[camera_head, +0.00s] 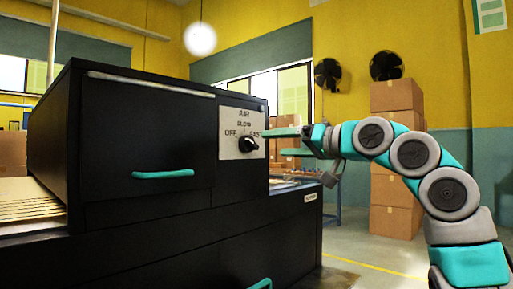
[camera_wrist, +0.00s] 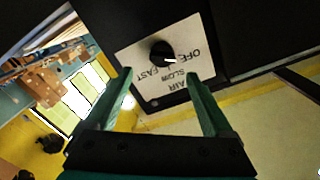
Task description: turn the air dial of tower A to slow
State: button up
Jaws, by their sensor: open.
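The air dial is a round black knob (camera_head: 248,145) on a pale panel (camera_head: 228,119) marked AIR, with OFF at left, SLOW at top and FAST at right. The panel sits on the black tower (camera_head: 140,115). In the wrist view the knob (camera_wrist: 161,50) and the lettering appear turned over. A small white mark on the knob there seems to lie toward the OFF side; its exact setting is hard to tell. My gripper (camera_head: 268,140) is beside the panel. In the wrist view my gripper (camera_wrist: 160,77) is open and empty, its green fingers apart, short of the knob.
A teal handle (camera_head: 162,174) sticks out from the tower front, with another handle (camera_head: 261,284) lower down. Stacked cardboard boxes (camera_head: 397,155) stand behind my arm at right. Flat brown sheets (camera_head: 28,202) lie at the left. The floor at right is open.

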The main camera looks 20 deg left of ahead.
aim_at(254, 144)
jog(key=shift+s+p+x, duration=0.2)
jog(key=shift+p+x, duration=1)
jog(key=shift+x, duration=2.65)
jog(key=shift+c, duration=0.3)
jog(key=c, duration=1.3)
